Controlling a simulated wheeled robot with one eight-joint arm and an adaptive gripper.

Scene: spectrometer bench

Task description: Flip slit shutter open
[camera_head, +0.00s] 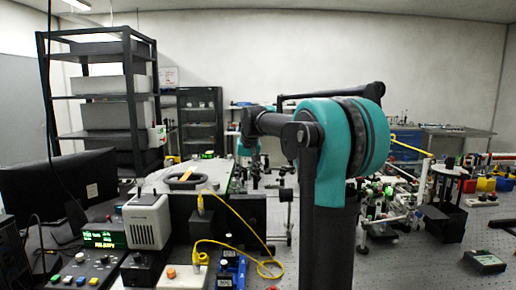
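No slit shutter can be made out; it may be too small or hidden. A grey-lidded instrument (170,187) with a dark front stands left of centre. It has a black handle-like ring and a yellow strip on its lid, but I cannot tell if it carries the shutter. My teal and dark arm rises in front at centre and reaches back left. My gripper (256,178) seems to hang beyond the instrument's right side, small and dark against clutter. I cannot tell whether its fingers are open or whether it touches anything.
A yellow cable (268,268) loops across the bench by the instrument. A grey box (147,221), a green-lit display (104,236) and a monitor (60,185) crowd the left. Optics crowd the right, where a small black box (484,262) sits on bare perforated benchtop (400,268).

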